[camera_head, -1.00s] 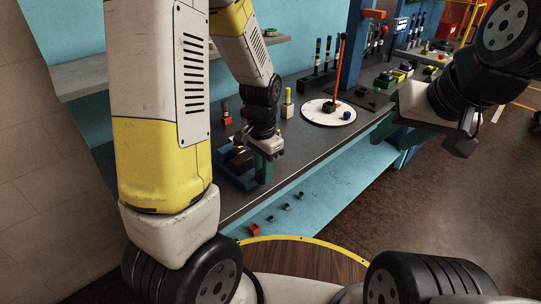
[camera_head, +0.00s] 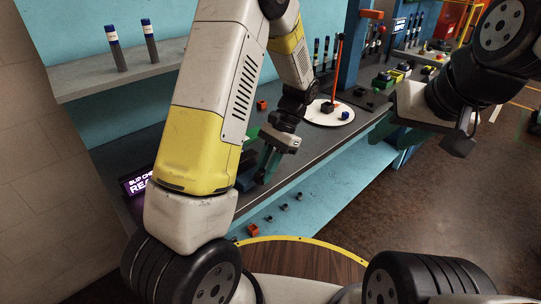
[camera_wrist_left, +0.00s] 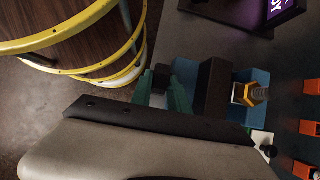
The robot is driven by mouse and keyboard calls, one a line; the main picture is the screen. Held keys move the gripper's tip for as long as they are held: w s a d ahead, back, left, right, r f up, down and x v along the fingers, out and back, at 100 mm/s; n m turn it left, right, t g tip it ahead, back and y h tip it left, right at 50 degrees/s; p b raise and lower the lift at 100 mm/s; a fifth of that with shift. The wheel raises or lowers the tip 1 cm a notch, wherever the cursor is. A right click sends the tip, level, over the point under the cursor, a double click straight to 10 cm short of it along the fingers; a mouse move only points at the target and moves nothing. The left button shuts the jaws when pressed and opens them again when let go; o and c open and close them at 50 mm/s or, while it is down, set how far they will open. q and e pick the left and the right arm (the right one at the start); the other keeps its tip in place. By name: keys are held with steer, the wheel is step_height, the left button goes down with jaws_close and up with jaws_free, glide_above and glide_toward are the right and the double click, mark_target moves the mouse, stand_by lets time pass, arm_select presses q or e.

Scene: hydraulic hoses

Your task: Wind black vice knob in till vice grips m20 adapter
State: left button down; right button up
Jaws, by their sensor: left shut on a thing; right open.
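The black vice knob (camera_wrist_left: 161,76) shows between the green fingertips of my left gripper (camera_wrist_left: 164,88) in the left wrist view. The gripper is shut on it. In the head view my left gripper (camera_head: 268,164) is tilted at the bench's front edge, beside the vice, which is mostly hidden behind it. The vice has a dark jaw block (camera_wrist_left: 212,88) and a blue body (camera_wrist_left: 259,76). The brass-coloured m20 adapter (camera_wrist_left: 252,94) stands at the blue part; I cannot tell whether the jaw touches it. My right gripper (camera_head: 400,132) is open and empty, well to the right.
A lit display (camera_head: 138,184) stands left of the vice on the bench. A white round plate (camera_head: 322,117) with small parts lies farther right. Several orange blocks (camera_wrist_left: 310,128) lie beyond the vice. Small parts lie on the lower blue shelf (camera_head: 300,190).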

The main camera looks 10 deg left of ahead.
arm_select(q)
steer(key=g+y, duration=0.2)
steer(key=g, duration=0.1)
steer(key=f+g+y, duration=0.1)
steer(key=shift+w+d, duration=0.25)
steer(key=shift+w, duration=0.1)
steer(key=shift+w+d+f+g+y, duration=0.1)
steer(key=shift+f+g+y, duration=0.05)
steer(key=shift+g+y, duration=0.7)
steer(key=shift+f+g+y, duration=0.15)
steer(key=shift+g+y, duration=0.5)
steer(key=shift+g, duration=0.4)
steer(key=c, duration=1.3)
jaws_free()
steer(key=shift+o, duration=0.2)
